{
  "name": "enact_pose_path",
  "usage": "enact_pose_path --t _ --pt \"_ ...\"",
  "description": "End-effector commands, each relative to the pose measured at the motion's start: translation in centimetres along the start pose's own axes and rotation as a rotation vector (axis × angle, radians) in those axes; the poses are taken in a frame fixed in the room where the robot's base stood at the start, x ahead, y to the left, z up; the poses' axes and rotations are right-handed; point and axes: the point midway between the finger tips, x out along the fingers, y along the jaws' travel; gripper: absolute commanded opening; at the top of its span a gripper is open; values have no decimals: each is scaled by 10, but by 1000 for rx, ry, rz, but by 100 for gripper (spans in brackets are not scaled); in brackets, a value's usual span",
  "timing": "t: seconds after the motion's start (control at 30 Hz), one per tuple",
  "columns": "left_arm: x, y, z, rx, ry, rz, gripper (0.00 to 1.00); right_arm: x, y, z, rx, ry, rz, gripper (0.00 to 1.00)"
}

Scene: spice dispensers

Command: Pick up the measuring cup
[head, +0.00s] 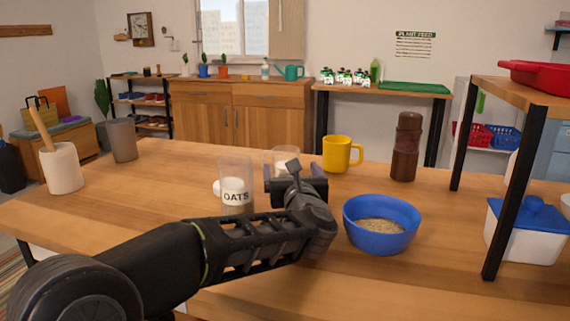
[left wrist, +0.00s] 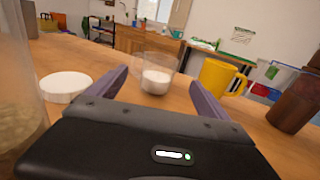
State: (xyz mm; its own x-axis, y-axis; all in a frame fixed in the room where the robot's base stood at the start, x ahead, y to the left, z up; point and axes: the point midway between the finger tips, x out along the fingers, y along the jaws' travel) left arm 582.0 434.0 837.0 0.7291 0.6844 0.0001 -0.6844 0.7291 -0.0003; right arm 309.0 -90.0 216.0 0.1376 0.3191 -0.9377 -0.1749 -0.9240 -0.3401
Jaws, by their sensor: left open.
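The clear measuring cup with white contents (left wrist: 155,78) stands upright on the table. In the left wrist view it appears between and beyond the two fingers. In the head view the cup (head: 284,155) is partly hidden behind my left gripper (head: 297,182). My left gripper (left wrist: 156,88) is open and empty, pointing toward the cup. The cup looks a little ahead of the fingertips, and I see no contact. My right gripper is not in view.
The clear OATS jar (head: 236,185) and a white lid (left wrist: 66,87) are left of my gripper. A yellow mug (head: 338,154) and a brown grinder (head: 405,150) stand behind right. A blue bowl of grains (head: 381,225) is at right. The table's left part is mostly clear.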

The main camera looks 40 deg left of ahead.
Motion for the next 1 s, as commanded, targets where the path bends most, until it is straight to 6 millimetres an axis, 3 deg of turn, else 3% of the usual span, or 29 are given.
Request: enact_pose_path --t 0.23,0.63,1.0 --pt "23 1 -1 -1 1 2 89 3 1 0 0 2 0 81" --pt "30 0 -1 0 1 1 89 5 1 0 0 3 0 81" --pt "76 1 -1 1 0 2 89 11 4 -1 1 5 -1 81"
